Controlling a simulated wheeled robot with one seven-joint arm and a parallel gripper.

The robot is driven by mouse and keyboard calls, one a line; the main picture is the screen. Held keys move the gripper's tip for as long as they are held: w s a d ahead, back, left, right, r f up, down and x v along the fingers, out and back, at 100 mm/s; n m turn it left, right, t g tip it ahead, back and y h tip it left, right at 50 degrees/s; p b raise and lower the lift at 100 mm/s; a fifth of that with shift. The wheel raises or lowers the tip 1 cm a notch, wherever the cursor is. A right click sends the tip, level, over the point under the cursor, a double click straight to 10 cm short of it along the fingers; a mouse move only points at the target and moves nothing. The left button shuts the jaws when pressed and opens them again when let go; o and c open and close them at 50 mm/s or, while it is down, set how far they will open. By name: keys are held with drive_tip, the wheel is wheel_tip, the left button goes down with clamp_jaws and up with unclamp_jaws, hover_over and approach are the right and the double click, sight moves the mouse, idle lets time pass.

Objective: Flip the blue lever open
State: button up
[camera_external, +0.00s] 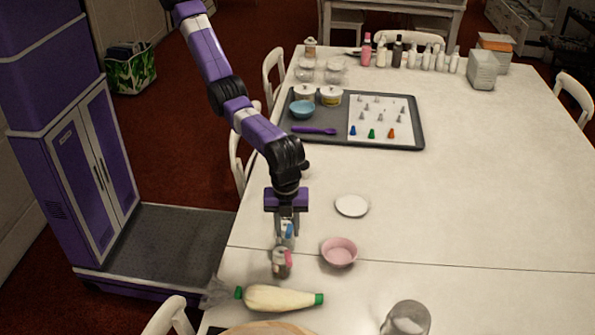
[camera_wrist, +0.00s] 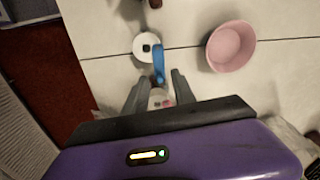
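The blue lever (camera_external: 289,231) shows between my gripper's fingers in the external view, with a small whitish body below it. In the wrist view, the blue lever (camera_wrist: 158,66) is a narrow strip. It runs from beside a white round top (camera_wrist: 143,46) with a dark square toward the gap between my fingertips. My gripper (camera_external: 287,228) points down over the table's near left part, its fingers apart. In the wrist view, my gripper (camera_wrist: 157,82) has a pale piece with pinkish marks between its fingers. I cannot tell whether a finger touches the lever.
A small bottle with a pinkish-brown top (camera_external: 282,262) stands close in front. A pink bowl (camera_external: 339,252) is to the right, a white plate (camera_external: 352,206) behind it. A piping bag (camera_external: 281,298) lies nearer the camera. The table's middle and right are clear.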

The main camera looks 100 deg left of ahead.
drive_tip(key=shift+c, duration=0.2)
clamp_jaws()
drive_tip(key=shift+w+n, duration=0.35)
drive_tip(key=shift+n, duration=0.55)
drive_tip(key=shift+o, duration=0.2)
unclamp_jaws()
